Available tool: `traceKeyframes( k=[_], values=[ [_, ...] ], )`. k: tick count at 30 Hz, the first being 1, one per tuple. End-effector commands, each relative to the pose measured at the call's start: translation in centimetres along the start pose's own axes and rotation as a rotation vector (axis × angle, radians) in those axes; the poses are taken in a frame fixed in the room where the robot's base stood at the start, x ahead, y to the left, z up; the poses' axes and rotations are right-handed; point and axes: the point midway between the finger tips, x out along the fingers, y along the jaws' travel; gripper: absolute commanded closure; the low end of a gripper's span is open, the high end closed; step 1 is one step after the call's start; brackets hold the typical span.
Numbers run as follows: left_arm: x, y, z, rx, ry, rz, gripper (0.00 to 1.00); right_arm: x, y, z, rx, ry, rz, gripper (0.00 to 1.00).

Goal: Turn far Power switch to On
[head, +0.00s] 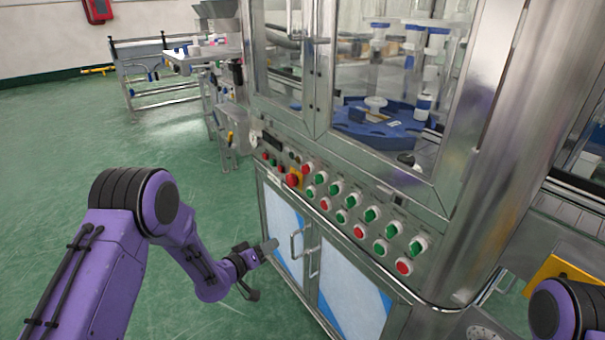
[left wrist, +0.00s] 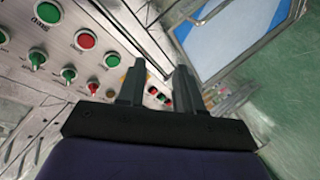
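The control panel (head: 345,207) runs along the front of the steel machine, with red and green controls in rows. At its far end is a group of small red and dark controls (head: 272,161). Their labels are too small to read, so I cannot tell which is the far Power switch or how it is set. My left gripper (head: 270,246) is in front of the cabinet doors, below the panel and apart from it. In the left wrist view its two fingers (left wrist: 158,82) are spread with nothing held; small red and green controls (left wrist: 160,97) show beyond the gap. My right gripper is out of view.
A red emergency button (head: 292,180) on a yellow plate sits beside the small controls. Cabinet door handles (head: 296,243) stick out near my left gripper. Glass doors (head: 285,55) rise above the panel. Green floor (head: 60,150) is clear on the left.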

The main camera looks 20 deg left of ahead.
Motion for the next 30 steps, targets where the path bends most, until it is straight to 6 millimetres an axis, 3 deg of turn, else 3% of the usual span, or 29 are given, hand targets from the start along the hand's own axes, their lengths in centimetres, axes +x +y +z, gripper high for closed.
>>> traceKeyframes(
  k=[1, 3, 7, 11, 24, 30],
  values=[
    [2.0, 2.3, -5.0, 0.053, 0.041, 0.134, 0.65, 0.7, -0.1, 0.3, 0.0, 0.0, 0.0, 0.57],
    [2.9, 5.2, -10.3, 0.126, 0.05, 0.271, 0.65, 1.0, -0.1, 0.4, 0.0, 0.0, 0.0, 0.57],
    [2.8, 8.2, -15.7, 0.224, 0.038, 0.395, 0.65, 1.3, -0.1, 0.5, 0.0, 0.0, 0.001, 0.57],
    [3.4, 9.2, -16.9, 0.253, 0.025, 0.423, 0.65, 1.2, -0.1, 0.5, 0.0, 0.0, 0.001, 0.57],
    [11.2, 12.5, -16.6, 0.253, 0.026, 0.418, 0.65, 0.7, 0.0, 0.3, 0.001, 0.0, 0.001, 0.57],
    [12.2, 13.0, -16.5, 0.249, 0.027, 0.418, 0.65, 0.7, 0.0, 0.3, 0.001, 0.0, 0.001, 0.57]
  ],
)
